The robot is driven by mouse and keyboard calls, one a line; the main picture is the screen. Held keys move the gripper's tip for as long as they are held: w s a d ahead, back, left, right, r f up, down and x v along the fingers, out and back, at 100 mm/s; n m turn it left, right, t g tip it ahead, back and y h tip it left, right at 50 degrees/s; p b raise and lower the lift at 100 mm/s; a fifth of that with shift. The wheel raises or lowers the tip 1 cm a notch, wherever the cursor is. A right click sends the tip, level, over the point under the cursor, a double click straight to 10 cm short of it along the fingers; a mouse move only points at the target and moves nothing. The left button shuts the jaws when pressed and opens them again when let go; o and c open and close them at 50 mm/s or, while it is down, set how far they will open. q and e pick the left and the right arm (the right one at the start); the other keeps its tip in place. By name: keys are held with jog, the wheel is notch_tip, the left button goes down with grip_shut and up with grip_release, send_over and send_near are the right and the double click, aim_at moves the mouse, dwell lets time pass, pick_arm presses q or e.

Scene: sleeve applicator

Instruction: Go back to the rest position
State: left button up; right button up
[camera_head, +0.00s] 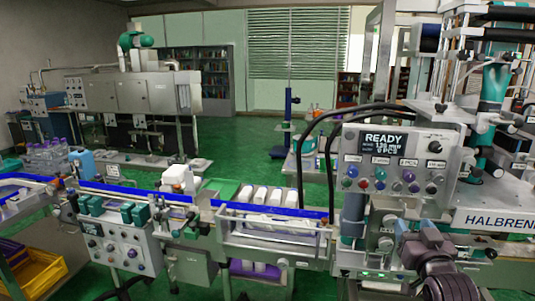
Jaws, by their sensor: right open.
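My right gripper (422,243) is at the lower right, dark brownish-purple, with my dark wrist below it at the bottom edge. It is open and I see nothing held in it. It is in front of the lower part of the sleeve applicator (490,220) and hides some of it; I cannot tell how far apart they are. My left gripper is not in view.
The applicator's control panel (398,160) reads READY. A conveyor with a blue rail (135,191) runs left from it, carrying white bottles. A yellow crate (40,272) is at the lower left. Green floor (225,148) is open behind the line.

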jog(key=s+a+f+n+g+b, duration=0.1)
jog(key=s+a+f+g, duration=0.1)
jog(key=s+f, duration=1.1)
jog(key=s+a+f+g+y+b, duration=0.1)
jog(key=s+f+g, duration=0.4)
jog(key=s+f, duration=0.9)
notch_tip(320, 180, down, 8)
jog(key=shift+a+r+n+g, duration=0.15)
jog(key=shift+a+n+g, duration=0.2)
jog(key=shift+a, duration=0.5)
